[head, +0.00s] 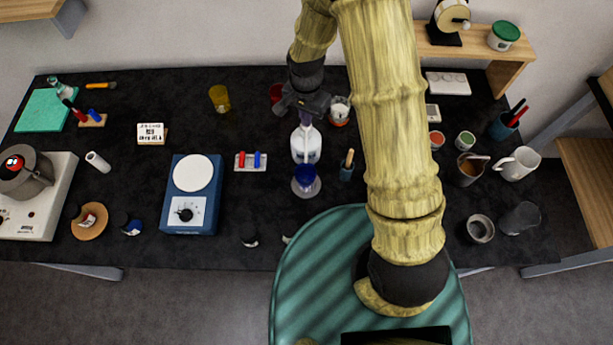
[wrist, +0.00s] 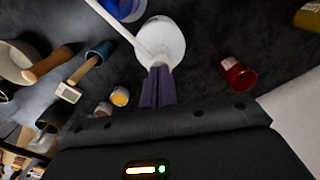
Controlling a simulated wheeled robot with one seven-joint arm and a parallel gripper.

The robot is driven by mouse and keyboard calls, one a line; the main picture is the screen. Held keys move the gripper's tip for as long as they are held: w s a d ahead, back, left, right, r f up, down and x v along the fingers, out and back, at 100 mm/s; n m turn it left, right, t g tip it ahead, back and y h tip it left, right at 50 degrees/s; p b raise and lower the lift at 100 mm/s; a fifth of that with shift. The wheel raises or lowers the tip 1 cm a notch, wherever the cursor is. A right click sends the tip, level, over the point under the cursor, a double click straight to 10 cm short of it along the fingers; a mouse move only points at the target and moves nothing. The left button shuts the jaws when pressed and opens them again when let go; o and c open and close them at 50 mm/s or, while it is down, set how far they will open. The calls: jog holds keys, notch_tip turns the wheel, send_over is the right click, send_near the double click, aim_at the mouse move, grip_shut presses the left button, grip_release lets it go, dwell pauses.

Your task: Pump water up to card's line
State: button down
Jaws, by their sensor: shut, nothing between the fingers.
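A white pump bottle (head: 306,147) stands upright mid-table; its long spout points toward the table's front edge. A dark blue vessel (head: 305,177) stands just in front of it, on or in a pale round piece. In the wrist view the white bottle (wrist: 162,42) and the blue vessel (wrist: 124,7) show with the spout reaching toward the blue. My gripper (wrist: 159,68) is shut and empty, its purple fingertips right at the pump head. I cannot tell whether they touch it. A white card (head: 150,132) with black print stands at left; its text is too small to read. No water level is discernible.
A red cup (wrist: 238,73) is near the bottle. A wooden-handled tool in a cup (head: 346,170) stands close right. Several cups crowd the right side.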

jog(key=shift+r+p, duration=0.55)
jog(key=shift+r, duration=0.4)
jog(key=shift+f, duration=0.25)
jog(key=shift+f+b, duration=0.7)
jog(key=shift+f, duration=0.4)
jog(key=shift+f+b, duration=0.25)
jog(key=shift+b, duration=0.2)
jog(key=shift+r, duration=0.1)
jog(key=shift+s, duration=0.1)
jog(key=shift+r+p, duration=1.15)
jog(key=shift+r, duration=0.3)
